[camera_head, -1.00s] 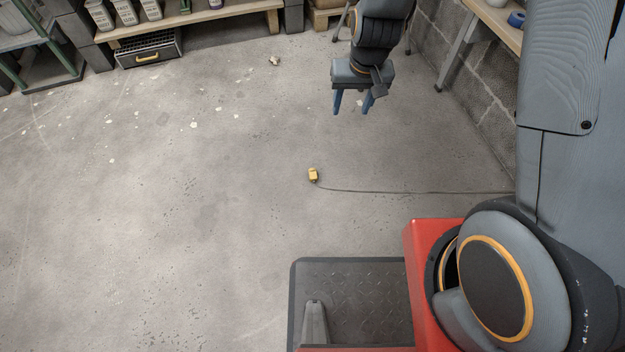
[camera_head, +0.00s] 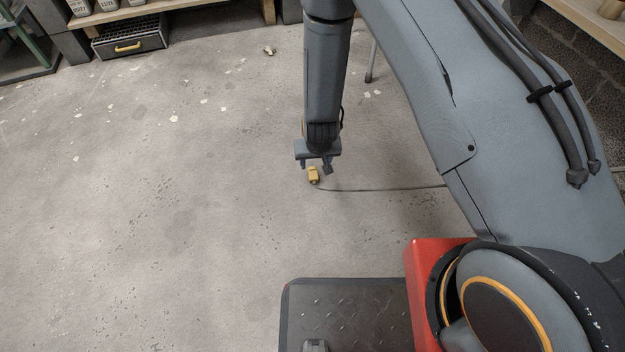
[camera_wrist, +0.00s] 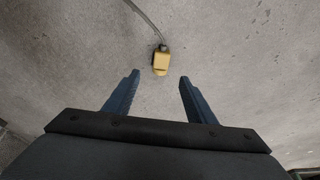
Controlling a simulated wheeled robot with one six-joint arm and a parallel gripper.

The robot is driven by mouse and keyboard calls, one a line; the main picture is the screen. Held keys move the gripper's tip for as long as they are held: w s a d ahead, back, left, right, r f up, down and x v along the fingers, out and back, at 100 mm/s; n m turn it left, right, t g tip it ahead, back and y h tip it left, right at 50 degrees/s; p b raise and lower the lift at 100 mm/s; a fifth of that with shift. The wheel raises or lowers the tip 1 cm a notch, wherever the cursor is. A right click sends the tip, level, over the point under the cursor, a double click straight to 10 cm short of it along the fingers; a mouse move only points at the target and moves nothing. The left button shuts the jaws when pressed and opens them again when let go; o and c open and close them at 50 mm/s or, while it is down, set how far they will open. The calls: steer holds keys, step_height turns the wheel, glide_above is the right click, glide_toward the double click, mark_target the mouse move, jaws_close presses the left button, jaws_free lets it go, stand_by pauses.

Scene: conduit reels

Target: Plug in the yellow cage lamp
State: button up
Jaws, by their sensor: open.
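A small yellow plug (camera_head: 313,175) lies on the concrete floor in the head view, with a thin dark cable (camera_head: 390,189) running from it to the right until my arm hides it. The plug also shows in the wrist view (camera_wrist: 160,62), just beyond the fingertips and between their lines, with the cable leading up and left from its far end. No cage lamp or socket is seen.
A shelf (camera_head: 150,12) with several containers stands at the back left, with a dark drawer box (camera_head: 130,40) under it. A wooden bench edge (camera_head: 590,22) is at the upper right. A small scrap (camera_head: 269,50) lies on the floor. The floor on the left is mostly clear.

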mark_target(313, 173)
steer(key=shift+x, duration=0.95)
steer(key=shift+s+a+f, duration=0.1)
steer(key=shift+s, duration=0.1)
steer(key=shift+b+x, duration=0.85)
steer(key=shift+x, duration=0.4)
steer(key=shift+f, duration=0.1)
steer(key=b+x, duration=0.3)
steer(key=x, duration=0.2)
steer(key=shift+w+b, duration=0.2)
steer(key=shift+b, duration=0.15)
steer(key=c, duration=1.2)
